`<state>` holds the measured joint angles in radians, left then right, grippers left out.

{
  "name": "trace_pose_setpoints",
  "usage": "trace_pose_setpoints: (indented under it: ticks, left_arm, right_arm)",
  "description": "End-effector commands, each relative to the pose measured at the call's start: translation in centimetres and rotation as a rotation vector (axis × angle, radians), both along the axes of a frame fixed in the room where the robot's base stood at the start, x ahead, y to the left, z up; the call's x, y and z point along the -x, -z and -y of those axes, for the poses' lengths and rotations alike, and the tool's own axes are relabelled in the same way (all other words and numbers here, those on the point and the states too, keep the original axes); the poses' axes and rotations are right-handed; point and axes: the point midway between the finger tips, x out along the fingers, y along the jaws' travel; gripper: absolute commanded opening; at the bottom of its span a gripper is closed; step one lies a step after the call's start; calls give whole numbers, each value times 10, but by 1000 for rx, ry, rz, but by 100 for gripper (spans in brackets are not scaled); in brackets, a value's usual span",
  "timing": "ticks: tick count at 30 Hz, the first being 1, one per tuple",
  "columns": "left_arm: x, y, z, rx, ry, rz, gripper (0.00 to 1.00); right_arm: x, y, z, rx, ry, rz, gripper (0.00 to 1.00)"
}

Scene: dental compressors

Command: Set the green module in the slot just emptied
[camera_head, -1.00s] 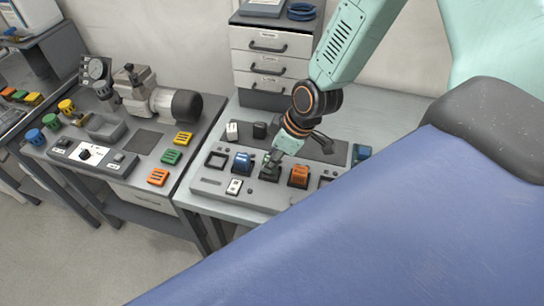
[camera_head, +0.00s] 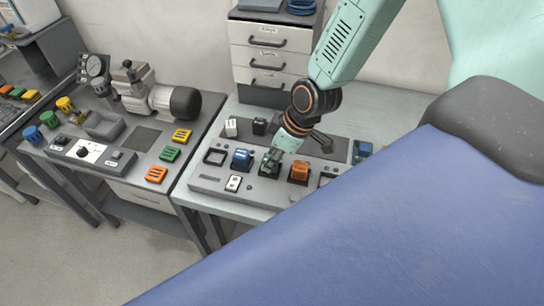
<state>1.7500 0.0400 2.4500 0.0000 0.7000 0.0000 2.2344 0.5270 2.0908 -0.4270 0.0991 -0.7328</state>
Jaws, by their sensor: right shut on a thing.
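My right gripper (camera_head: 273,155) reaches down from the upper right to the grey panel (camera_head: 208,186) on the right bench. It is shut on the green module (camera_head: 268,169), which is mostly hidden by the fingers. The module is at the slot between the blue module (camera_head: 241,159) and the orange module (camera_head: 299,172). I cannot tell whether it is fully seated. My left gripper is not in view.
A white switch (camera_head: 233,183) sits at the panel's front. The left bench holds a compressor (camera_head: 150,95) and flat yellow, green and orange blocks (camera_head: 170,154). A drawer cabinet (camera_head: 270,60) stands behind. A blue surface covers the lower right.

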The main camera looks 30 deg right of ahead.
Motion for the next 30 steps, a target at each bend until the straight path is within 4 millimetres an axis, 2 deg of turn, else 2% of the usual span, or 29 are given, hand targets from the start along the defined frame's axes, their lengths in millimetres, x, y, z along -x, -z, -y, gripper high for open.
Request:
trace_pose_setpoints:
  ticks: [23, 24, 30]
  left_arm:
    - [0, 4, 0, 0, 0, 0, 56]
    - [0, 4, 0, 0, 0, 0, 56]
    - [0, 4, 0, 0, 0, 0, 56]
  right_arm:
    - [0, 4, 0, 0, 0, 0, 0]
    - [0, 4, 0, 0, 0, 0, 30]
    - [0, 4, 0, 0, 0, 0, 47]
